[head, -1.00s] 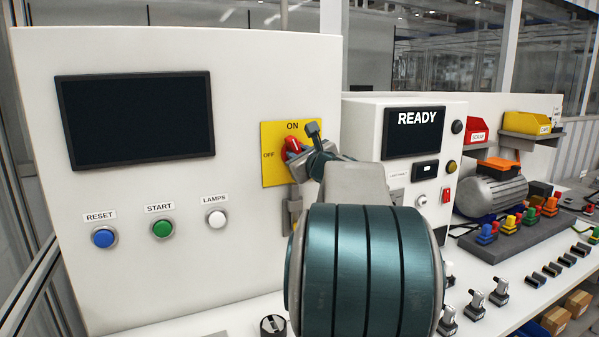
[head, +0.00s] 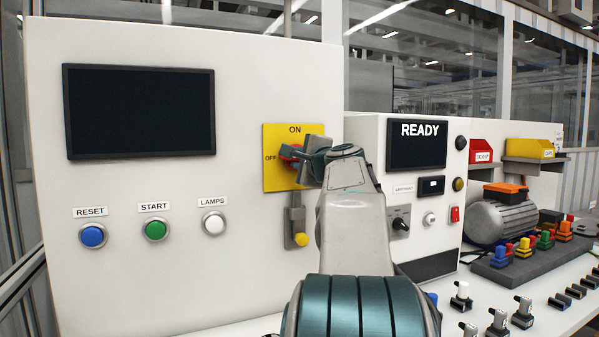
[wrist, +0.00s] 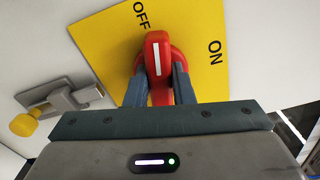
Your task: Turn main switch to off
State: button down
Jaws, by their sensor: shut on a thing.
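The main switch is a red rotary handle (wrist: 157,60) with a white line, on a yellow plate (wrist: 105,40) marked ON and OFF. In the wrist view its white line points roughly toward the OFF label. In the head view the red handle (head: 289,152) shows at the left of my gripper, by the OFF label; the rest is hidden behind the fingers. My gripper (wrist: 161,82) has one finger on each side of the handle and is shut on it. In the head view my gripper (head: 306,165) is in front of the yellow plate (head: 276,178).
A grey bracket with a yellow knob (head: 301,239) hangs just below the plate, close to my gripper. Reset (head: 93,236), start (head: 156,229) and lamps (head: 214,223) buttons are at the left. A box with a READY screen (head: 417,145) stands at the right.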

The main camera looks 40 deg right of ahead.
jog(key=shift+f+n+b, duration=0.15)
jog(key=shift+n+b, duration=0.8)
jog(key=shift+n, duration=0.25)
jog(key=c, duration=1.2)
grip_release()
jog(key=shift+c, duration=0.2)
jog(key=shift+s, duration=0.1)
jog(key=b+v, duration=0.2)
jog(key=v, duration=1.1)
jog(key=shift+s, duration=0.3)
